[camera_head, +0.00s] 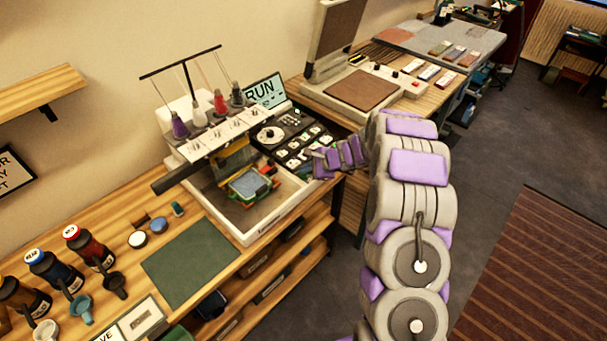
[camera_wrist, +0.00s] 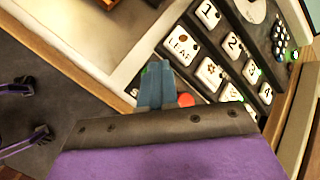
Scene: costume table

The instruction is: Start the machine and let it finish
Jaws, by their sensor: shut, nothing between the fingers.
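The machine (camera_head: 215,150) is a white embroidery machine with several coloured thread cones on top. Its screen (camera_head: 265,91) reads RUN. A hoop with blue fabric (camera_head: 249,183) sits on its bed under the head. A black key panel (camera_head: 294,140) with white keys is on its right side. My gripper (camera_head: 317,162) is over the lower edge of this panel. In the wrist view my gripper (camera_wrist: 157,88) is shut and empty, its tips near the LEAF key (camera_wrist: 182,46) and a red round button (camera_wrist: 186,100). I cannot tell whether the tips touch anything.
A heat press (camera_head: 360,88) stands on the table to the right. A green mat (camera_head: 190,260) lies in front of the machine. Several dark bottles (camera_head: 55,270) and small cups stand at the left. Open floor (camera_head: 480,160) lies to the right.

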